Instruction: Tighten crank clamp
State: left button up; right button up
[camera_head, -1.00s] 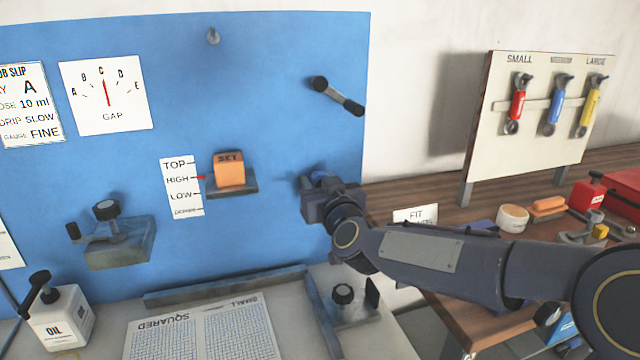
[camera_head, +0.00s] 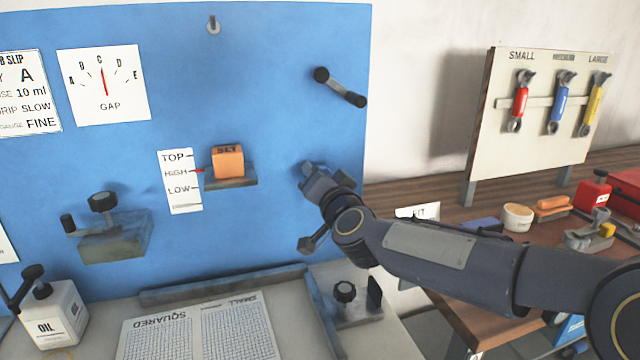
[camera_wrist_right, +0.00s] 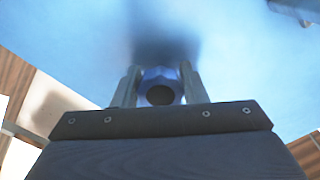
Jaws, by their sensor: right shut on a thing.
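My right gripper (camera_head: 312,172) is at the right side of the blue panel (camera_head: 250,90). In the right wrist view its two fingers (camera_wrist_right: 158,88) stand on either side of a small blue part (camera_wrist_right: 160,76) with a dark round end, and are shut on it. In the head view the gripper and wrist hide this part. A crank (camera_head: 339,87) with a black hub and a grey arm slanting down right sits higher on the panel, apart from the gripper. I cannot tell which part is the crank clamp. My left gripper is not in view.
A dark rod with a wider end (camera_head: 312,243) shows below my right wrist; I cannot tell what it belongs to. An orange SET block (camera_head: 227,161) sits on a ledge left of the gripper. A black knob (camera_head: 344,291) stands below. The wrench board (camera_head: 545,150) is at right.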

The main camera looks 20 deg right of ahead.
jog(key=m+b, duration=0.2)
jog(key=m, duration=0.4)
jog(key=shift+m, duration=0.3)
jog(key=m+b, duration=0.2)
jog(key=m, duration=0.3)
jog(key=shift+r+m, duration=0.15)
jog(key=shift+m, duration=0.25)
jog(key=o, duration=1)
jog(key=shift+s+r, duration=0.1)
jog(key=shift+s, duration=0.05)
jog(key=s, duration=0.7)
jog(key=shift+s, duration=0.3)
jog(key=shift+d, duration=0.1)
